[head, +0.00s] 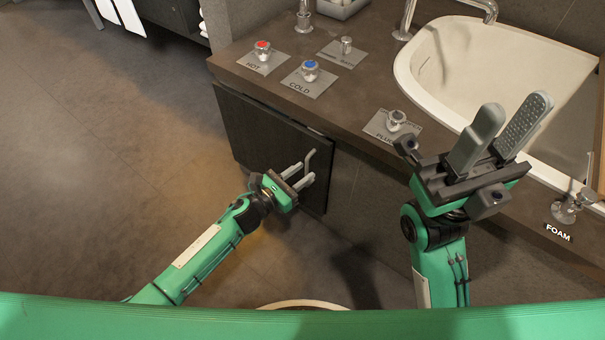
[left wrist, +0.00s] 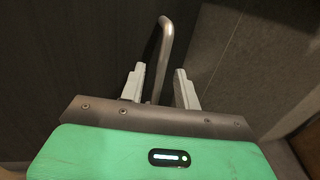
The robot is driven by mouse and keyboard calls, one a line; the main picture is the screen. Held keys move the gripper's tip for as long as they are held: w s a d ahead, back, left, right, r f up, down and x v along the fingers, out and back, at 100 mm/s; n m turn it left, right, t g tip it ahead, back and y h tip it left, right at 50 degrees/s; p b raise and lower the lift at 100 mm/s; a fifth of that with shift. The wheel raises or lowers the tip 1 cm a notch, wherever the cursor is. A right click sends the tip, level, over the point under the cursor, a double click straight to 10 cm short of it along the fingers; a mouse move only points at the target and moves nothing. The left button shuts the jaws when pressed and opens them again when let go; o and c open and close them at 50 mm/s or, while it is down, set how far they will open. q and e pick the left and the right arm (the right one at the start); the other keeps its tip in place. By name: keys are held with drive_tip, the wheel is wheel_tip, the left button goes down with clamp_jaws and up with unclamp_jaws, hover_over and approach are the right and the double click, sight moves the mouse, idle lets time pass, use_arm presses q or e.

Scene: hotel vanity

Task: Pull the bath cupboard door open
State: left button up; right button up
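The bath cupboard door (head: 262,130) is a dark panel below the counter. It also fills the left of the left wrist view (left wrist: 70,60). Whether it stands slightly ajar I cannot tell. Its bent metal bar handle (head: 309,160) is near the door's right edge. My left gripper (head: 298,177) is at the handle, with its fingers apart. In the left wrist view the handle (left wrist: 163,50) runs between the two fingers, with a gap to the right finger; contact with the left finger is unclear. My right gripper (head: 500,128) is open and empty above the counter, fingers up.
The counter (head: 350,105) carries HOT (head: 263,50), COLD (head: 309,71) and PLUG (head: 395,121) knobs, and a white basin (head: 490,75). A FOAM dispenser (head: 568,208) is at the right. The floor (head: 100,150) left of the door is clear.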

use_arm(q)
drive_tip(key=shift+w+d, duration=0.3)
drive_tip(key=shift+d, duration=0.05)
clamp_jaws()
